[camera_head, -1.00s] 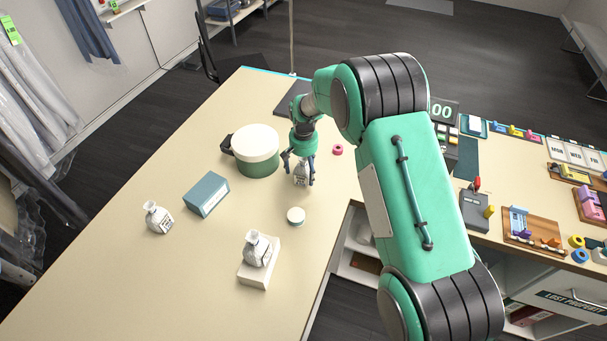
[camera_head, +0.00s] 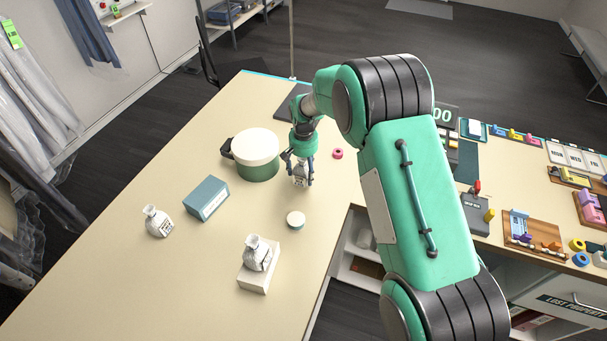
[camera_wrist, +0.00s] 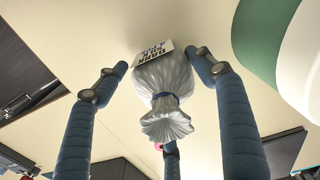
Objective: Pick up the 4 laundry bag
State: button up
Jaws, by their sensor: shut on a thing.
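A small white laundry bag (camera_head: 300,178) with a gathered neck and a printed tag stands between the fingers of my gripper (camera_head: 300,174). My gripper is shut on this bag, at or just above the counter. A second white bag (camera_head: 158,222) stands at the left. A third (camera_head: 258,253) sits on a pale block (camera_head: 260,278) in front. Their tag numbers are too small to read.
A green pot with a white lid (camera_head: 255,153) stands just left of my gripper. A blue-grey box (camera_head: 206,198), a small round white-lidded tin (camera_head: 296,219) and a pink ring (camera_head: 338,153) lie around it. The counter's left front is clear.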

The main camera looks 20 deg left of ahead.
notch_tip(320, 180, up, 2)
jog(key=shift+s+d, duration=0.1)
jog(key=shift+s, duration=0.05)
jog(key=s+d+r, duration=0.1)
jog(key=s+d, duration=0.8)
jog(key=s, duration=0.3)
jog(key=shift+s+r+b, duration=0.2)
jog(key=shift+s+b, duration=0.15)
jog(key=shift+s, duration=0.05)
